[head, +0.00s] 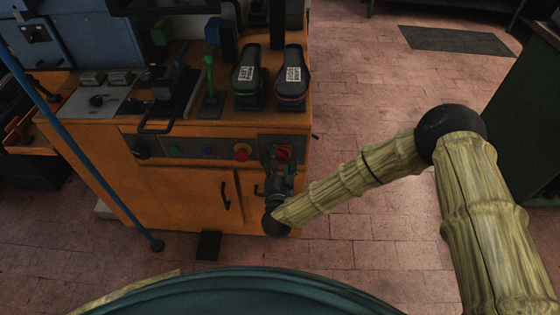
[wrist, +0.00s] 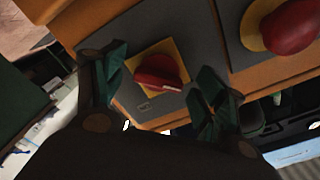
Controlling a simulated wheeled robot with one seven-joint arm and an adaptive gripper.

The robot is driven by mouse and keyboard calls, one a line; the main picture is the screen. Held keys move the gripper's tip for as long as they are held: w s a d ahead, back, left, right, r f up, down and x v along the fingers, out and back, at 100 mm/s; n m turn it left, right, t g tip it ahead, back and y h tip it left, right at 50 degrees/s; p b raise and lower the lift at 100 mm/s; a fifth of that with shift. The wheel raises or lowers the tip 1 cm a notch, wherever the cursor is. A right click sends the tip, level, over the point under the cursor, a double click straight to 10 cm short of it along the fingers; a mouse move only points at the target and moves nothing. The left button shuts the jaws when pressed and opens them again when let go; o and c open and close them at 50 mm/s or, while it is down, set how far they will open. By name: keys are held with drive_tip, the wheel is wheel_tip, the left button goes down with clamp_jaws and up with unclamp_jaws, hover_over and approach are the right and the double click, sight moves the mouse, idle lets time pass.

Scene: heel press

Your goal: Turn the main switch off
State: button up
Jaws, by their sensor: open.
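The main switch is a red knob on a yellow square plate. In the wrist view the main switch (wrist: 160,72) sits between my two open fingers, with no visible contact. In the head view the main switch (head: 284,154) shows at the right end of the machine's front panel, just above my gripper. My gripper (wrist: 163,85) is open, one finger on each side of the knob. In the head view my gripper (head: 281,172) is in front of the panel and hides part of the plate around the switch.
A red mushroom button (wrist: 291,26) on a yellow ring lies right of the switch; it also shows in the head view (head: 242,153). The orange machine cabinet (head: 185,195) carries two black heel forms (head: 292,75) on top. A blue pole (head: 80,150) stands at left.

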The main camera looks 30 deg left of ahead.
drive_tip(key=v, duration=1.2)
idle(0.3)
drive_tip(key=s+d+f+n+g+h, duration=0.1)
drive_tip(key=d+f+g, duration=0.3)
drive_tip(key=d, duration=0.5)
drive_tip(key=d+f+n+g+h, duration=0.1)
drive_tip(key=d+f+h, duration=0.1)
drive_tip(key=d+f, duration=0.55)
drive_tip(key=s+d+f+n+g+h, duration=0.1)
drive_tip(key=d+f+n+g, duration=0.2)
drive_tip(key=d, duration=0.7)
drive_tip(key=s+d+m+g+h, duration=0.1)
drive_tip(key=s+d+g+h, duration=0.1)
drive_tip(key=s+d, duration=0.3)
drive_tip(key=s+d+m+g+h, duration=0.1)
drive_tip(key=s+d, duration=0.5)
drive_tip(key=d, duration=0.6)
drive_tip(key=s+d+g+h, duration=0.2)
drive_tip(key=s+d+g, duration=0.2)
drive_tip(key=d, duration=0.5)
drive_tip(key=shift+s+f+m+h, duration=0.3)
drive_tip(key=shift+s+f+m, duration=0.1)
drive_tip(key=shift+s, duration=0.3)
